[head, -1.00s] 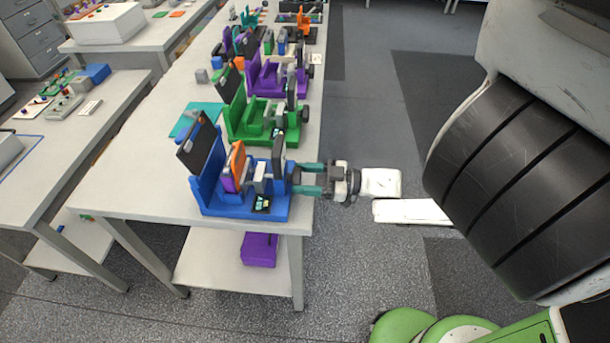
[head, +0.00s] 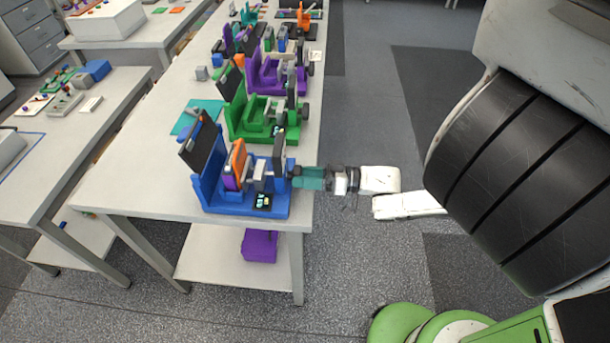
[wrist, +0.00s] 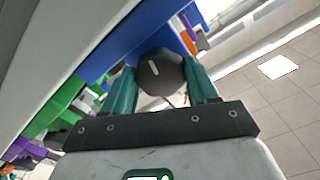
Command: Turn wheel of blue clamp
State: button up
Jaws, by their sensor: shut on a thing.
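The blue clamp (head: 225,205) stands at the near right end of the long table. It has a tall back plate with a dark panel, and an orange and purple piece sits between its jaws. Its wheel (wrist: 160,75) is a dark knob with a pale mark, facing the wrist camera. My gripper (head: 298,177) reaches in from the right of the clamp. In the wrist view its two teal fingers (wrist: 163,88) stand on either side of the wheel and are shut on it. In the head view the fingers mostly hide the wheel.
A green clamp (head: 250,125) and a purple clamp (head: 265,82) stand behind the blue one. A teal mat (head: 190,117) lies at its back left. A purple box (head: 260,245) sits on the lower shelf.

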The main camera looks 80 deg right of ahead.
jog(key=shift+f, duration=0.15)
jog(key=o, duration=1.1)
jog(key=shift+c, duration=0.2)
jog(key=shift+s, duration=0.1)
jog(key=s+b, duration=0.3)
jog(key=s, duration=0.7)
jog(key=shift+s+d, duration=0.35)
jog(key=shift+d, duration=0.05)
